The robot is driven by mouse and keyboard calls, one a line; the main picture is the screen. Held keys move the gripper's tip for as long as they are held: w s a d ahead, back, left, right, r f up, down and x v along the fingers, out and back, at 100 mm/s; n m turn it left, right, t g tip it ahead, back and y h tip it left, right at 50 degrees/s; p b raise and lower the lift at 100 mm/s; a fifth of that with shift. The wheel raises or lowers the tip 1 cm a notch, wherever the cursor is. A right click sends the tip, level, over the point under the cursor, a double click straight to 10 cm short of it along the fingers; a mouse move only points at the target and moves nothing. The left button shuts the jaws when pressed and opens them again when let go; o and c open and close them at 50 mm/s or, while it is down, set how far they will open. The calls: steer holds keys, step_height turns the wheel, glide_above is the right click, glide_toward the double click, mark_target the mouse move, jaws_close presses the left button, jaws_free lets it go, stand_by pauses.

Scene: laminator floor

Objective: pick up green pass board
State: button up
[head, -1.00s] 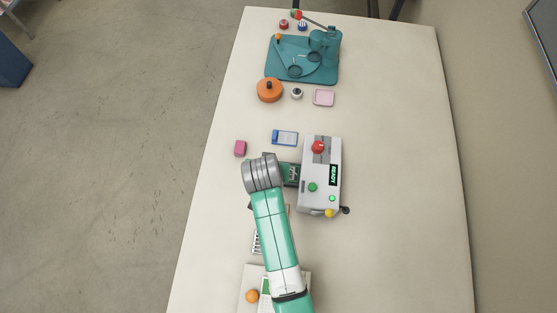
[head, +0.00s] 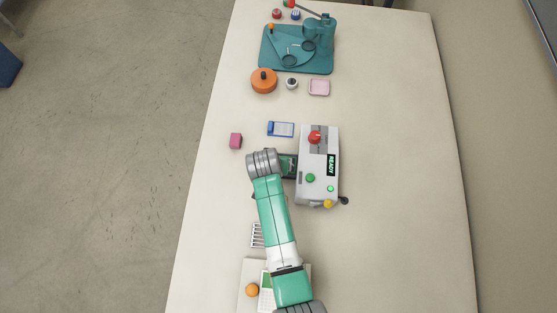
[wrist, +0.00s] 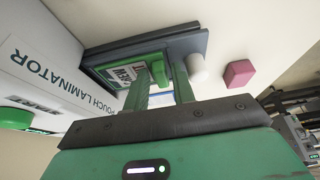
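The green pass board (wrist: 117,73) lies in the dark tray (wrist: 185,47) on the left side of the pouch laminator (head: 319,160), and also shows partly in the head view (head: 288,168). A green raised block (wrist: 158,73) stands at the board's end. My gripper (wrist: 160,77) is at this block, its two green fingers apart with the block showing between their tips. I cannot tell whether the fingers touch it. In the head view my grey wrist hides the gripper and part of the tray.
A pink block (head: 236,141) and a blue-and-white item (head: 280,129) lie near the tray. A white knob (wrist: 198,68) is close to my right finger in the wrist view. An orange round pot (head: 264,81) and a teal press (head: 298,50) stand farther back. The table's right side is clear.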

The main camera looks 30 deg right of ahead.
jaws_close()
steer(key=shift+r, duration=0.1)
